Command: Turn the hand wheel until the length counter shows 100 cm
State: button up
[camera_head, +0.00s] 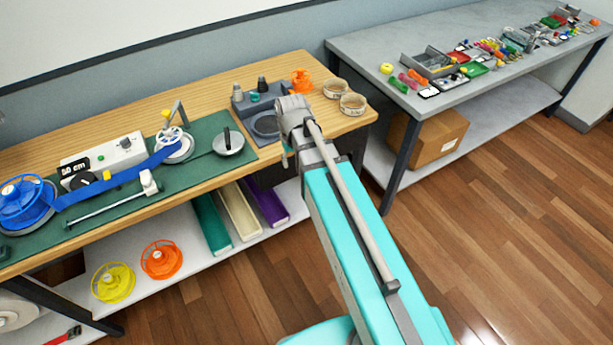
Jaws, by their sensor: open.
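The length counter (75,169) is a black display on a white box at the left of the workbench. It seems to read 50 cm, though its first digit is hard to make out. A blue strap (110,184) runs from a blue spool (24,203) past the counter to a small white spoked wheel (171,138). This wheel looks like the hand wheel; a yellow knob shows just above it. My teal arm reaches over the bench's right end, well right of the wheel. I cannot make out my gripper's fingers.
A grey disc with a black handle (228,141) lies right of the wheel on the green mat (128,204). A grey tray (250,105), an orange spool (301,80) and tape rolls (352,104) stand farther right. A cluttered grey table (374,47) is behind.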

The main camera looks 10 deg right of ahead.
jog(key=shift+m, duration=0.6)
jog(key=shift+s+d+f+b, duration=0.35)
jog(key=shift+s+d, duration=0.1)
jog(key=shift+s, duration=0.3)
jog(key=shift+s+d+f+b, duration=0.2)
jog(key=shift+s+d+f, duration=0.15)
jog(key=shift+s+d, duration=0.25)
jog(key=shift+s+d+f+b, duration=0.3)
jog(key=shift+s+d+f, duration=0.05)
jog(key=shift+s, duration=0.5)
